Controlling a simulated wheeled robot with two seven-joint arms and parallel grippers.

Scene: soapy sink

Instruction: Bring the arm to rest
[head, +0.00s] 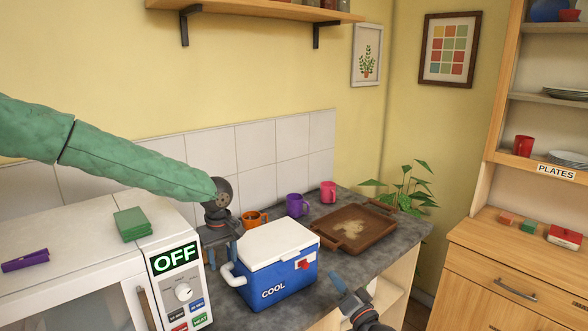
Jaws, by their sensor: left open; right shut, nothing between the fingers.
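My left arm, in a green sleeve, reaches in from the left in the head view. Its gripper (219,248) points down with its fingers apart and empty, between the white microwave and the blue cooler. My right gripper (338,283) shows at the bottom, in front of the counter edge and right of the cooler. It is shut with nothing in it. The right arm is mostly out of the picture.
A microwave (176,272) marked OFF bears a green block (131,224) and a purple item (25,260). The closed cooler (278,277), orange (256,219), purple (298,206) and pink mugs (328,192) and a brown tray (328,242) stand on the counter. A plate cabinet (500,256) stands right.

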